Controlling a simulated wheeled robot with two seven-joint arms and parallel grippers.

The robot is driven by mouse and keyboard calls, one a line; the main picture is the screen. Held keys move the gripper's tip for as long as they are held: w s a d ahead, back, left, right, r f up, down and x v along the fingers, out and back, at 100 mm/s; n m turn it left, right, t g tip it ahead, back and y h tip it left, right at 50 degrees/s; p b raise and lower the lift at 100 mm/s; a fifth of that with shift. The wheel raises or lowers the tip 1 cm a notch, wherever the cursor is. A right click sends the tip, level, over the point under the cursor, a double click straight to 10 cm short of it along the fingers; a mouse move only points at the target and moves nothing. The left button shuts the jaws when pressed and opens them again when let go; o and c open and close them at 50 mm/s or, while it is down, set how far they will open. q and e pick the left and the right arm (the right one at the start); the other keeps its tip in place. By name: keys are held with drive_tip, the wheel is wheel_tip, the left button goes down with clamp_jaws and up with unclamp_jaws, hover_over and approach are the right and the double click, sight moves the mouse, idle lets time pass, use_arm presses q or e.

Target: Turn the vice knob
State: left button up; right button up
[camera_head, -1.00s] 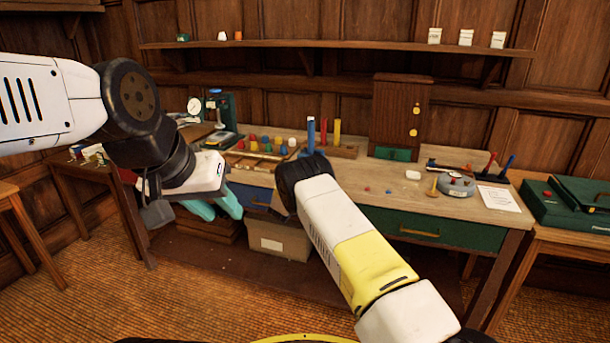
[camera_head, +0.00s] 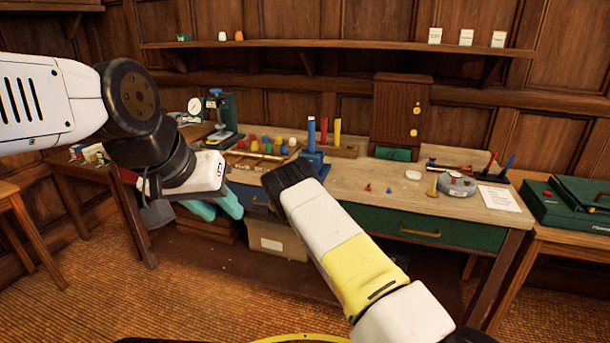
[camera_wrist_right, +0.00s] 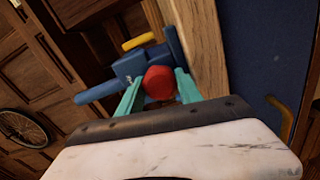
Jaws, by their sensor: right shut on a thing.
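The vice (camera_head: 313,156) is a blue block with an upright blue bar, standing near the front edge of the bench. It also shows in the right wrist view (camera_wrist_right: 130,66). Its round red knob (camera_wrist_right: 160,83) lies between the teal fingers of my right gripper (camera_wrist_right: 158,88), which is shut on it. In the head view my right forearm hides the knob and this gripper. My left gripper (camera_head: 213,205) hangs at the left, in front of the bench and away from the vice. Its teal fingers are apart and nothing shows between them.
A rack of coloured pegs (camera_head: 265,146) and a green press (camera_head: 222,115) stand left of the vice. A wooden cabinet (camera_head: 399,112) is behind on the right. A grey round device (camera_head: 456,184) and a paper sheet (camera_head: 499,198) lie on the right. A box (camera_head: 277,238) sits below.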

drive_tip(key=shift+f+n, duration=0.2)
drive_tip(key=shift+n, duration=0.2)
drive_tip(key=o, duration=1.4)
drive_tip(key=shift+r, duration=0.1)
drive_tip(key=shift+c, duration=0.2)
drive_tip(key=v, duration=0.8)
drive_tip(key=shift+w+d+r, duration=0.1)
drive_tip(key=shift+r, duration=0.1)
